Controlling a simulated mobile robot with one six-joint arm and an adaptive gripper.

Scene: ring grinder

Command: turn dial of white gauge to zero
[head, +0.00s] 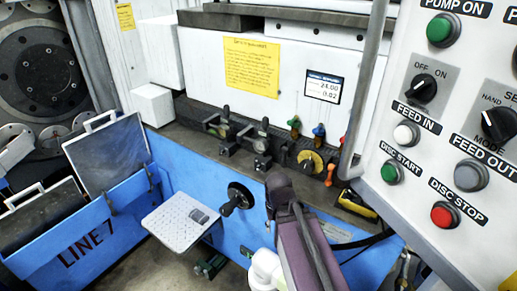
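The dark end of my arm, where my gripper (277,182) is, shows in front of the blue panel, below and right of the right gauge. It looks apart from both gauges. Its fingers cannot be made out, nor whether it holds anything.
A control panel (455,150) with buttons fills the right side. Blue bins (85,235) stand left.

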